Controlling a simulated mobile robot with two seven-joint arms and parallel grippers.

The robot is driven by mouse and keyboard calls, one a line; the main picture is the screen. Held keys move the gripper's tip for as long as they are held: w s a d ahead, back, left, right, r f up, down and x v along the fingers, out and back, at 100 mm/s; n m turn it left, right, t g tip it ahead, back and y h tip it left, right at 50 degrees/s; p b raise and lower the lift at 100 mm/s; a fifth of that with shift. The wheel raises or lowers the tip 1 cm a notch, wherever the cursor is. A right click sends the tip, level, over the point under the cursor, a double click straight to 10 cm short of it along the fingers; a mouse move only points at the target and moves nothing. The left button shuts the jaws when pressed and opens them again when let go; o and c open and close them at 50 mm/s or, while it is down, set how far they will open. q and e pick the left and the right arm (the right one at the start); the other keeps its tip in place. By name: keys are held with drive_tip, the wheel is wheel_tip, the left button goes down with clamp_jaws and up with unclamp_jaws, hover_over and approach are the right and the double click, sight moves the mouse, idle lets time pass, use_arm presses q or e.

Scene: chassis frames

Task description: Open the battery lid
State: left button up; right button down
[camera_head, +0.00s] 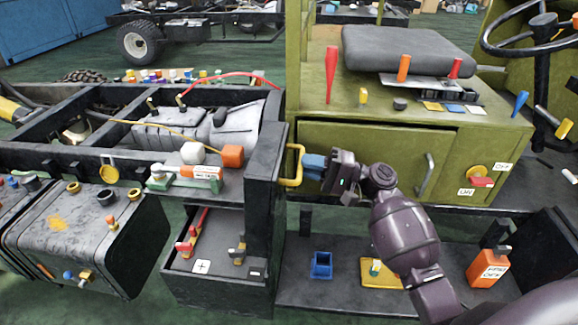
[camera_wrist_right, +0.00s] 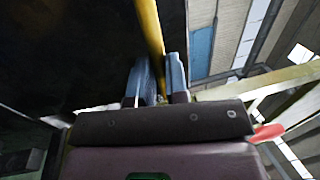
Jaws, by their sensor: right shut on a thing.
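The battery box (camera_head: 222,290) is a dark case at the lower middle, with red and grey terminals and a plus label showing inside its open top. A dark panel (camera_head: 264,180), which looks like its lid, stands upright at the box's right side. A yellow handle (camera_head: 297,151) sticks out from the panel's right face. My right gripper (camera_head: 308,167) has its blue fingers shut on this handle. In the right wrist view, the yellow handle (camera_wrist_right: 149,30) passes between the blue fingers of my right gripper (camera_wrist_right: 160,78), beside a dark surface. My left gripper is not in view.
The green cabinet (camera_head: 350,155) with the seat (camera_head: 405,50) stands just right of and behind my right gripper. A low dark shelf (camera_head: 335,297) holds a blue holder (camera_head: 321,265) and an orange container (camera_head: 487,268). The chassis frame (camera_head: 70,150) and tank (camera_head: 85,225) fill the left.

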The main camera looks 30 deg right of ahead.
drive_tip(key=shift+s+d+f, duration=0.35)
drive_tip(key=shift+d, duration=0.1)
drive_tip(key=c, duration=1.1)
unclamp_jaws()
drive_tip(key=b+v, duration=0.1)
drive_tip(key=v, duration=0.9)
drive_tip(key=shift+s+d, duration=0.25)
